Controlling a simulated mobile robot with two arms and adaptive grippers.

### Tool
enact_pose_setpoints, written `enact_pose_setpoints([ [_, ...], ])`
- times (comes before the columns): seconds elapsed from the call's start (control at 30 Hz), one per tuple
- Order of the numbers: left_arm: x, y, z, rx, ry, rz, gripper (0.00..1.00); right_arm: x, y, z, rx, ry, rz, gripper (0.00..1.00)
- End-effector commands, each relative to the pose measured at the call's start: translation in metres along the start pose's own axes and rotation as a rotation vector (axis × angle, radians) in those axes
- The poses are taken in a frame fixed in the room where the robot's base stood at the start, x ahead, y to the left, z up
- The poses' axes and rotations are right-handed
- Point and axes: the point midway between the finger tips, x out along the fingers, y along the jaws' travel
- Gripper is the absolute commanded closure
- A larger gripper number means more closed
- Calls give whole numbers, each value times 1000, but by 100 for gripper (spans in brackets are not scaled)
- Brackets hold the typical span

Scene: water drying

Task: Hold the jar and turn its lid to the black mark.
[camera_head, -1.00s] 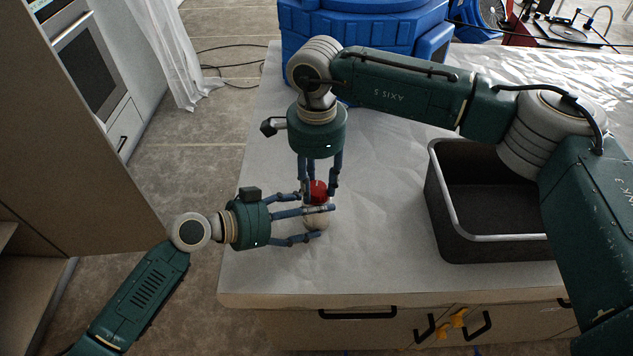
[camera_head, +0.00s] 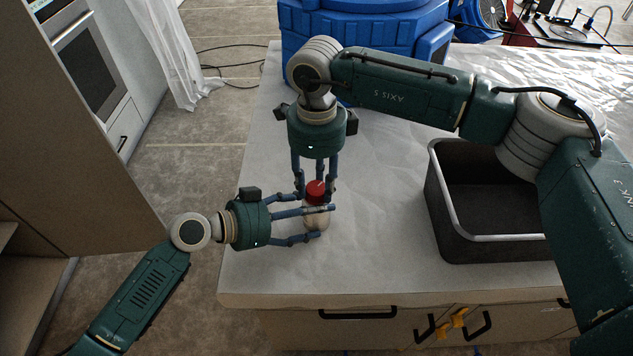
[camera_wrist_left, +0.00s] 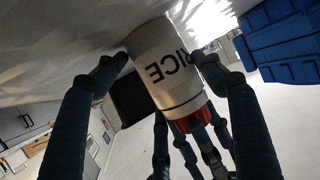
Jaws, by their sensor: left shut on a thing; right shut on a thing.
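The white jar (camera_head: 316,218) stands on the counter's left part and carries dark "RICE" lettering, which shows in the left wrist view (camera_wrist_left: 165,65). Its red lid (camera_head: 315,191) is on top, with a small pale streak on it. My left gripper (camera_head: 325,221) comes from the left and is shut around the jar's body. My right gripper (camera_head: 315,194) points down from above and is shut on the lid. The lid shows partly between the right fingers in the left wrist view (camera_wrist_left: 192,121). I cannot make out the black mark.
A dark open bin (camera_head: 490,250) with a pale rim stands to the right on the white-covered counter (camera_head: 385,200). A large blue container (camera_head: 370,30) is behind my right arm. The counter between jar and bin is clear.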

Motion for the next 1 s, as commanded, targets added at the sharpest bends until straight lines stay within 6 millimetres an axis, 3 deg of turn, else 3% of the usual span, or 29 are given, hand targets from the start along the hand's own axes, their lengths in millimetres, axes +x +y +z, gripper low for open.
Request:
enact_pose_setpoints([
  [0.43,1,4,-1,2,1,7,72,-1,-2,2,12,-6,-6,90],
  [0.47,1,4,-1,2,1,8,72,-1,-2,2,12,-6,-6,58],
  [0.53,1,3,-1,1,1,7,72,-1,-2,2,12,-6,-6,45],
  [0.83,0,1,0,1,1,3,72,-1,-1,1,11,-3,-3,45],
  [1.0,0,0,0,1,1,1,72,-18,-2,1,11,-5,-6,45],
])
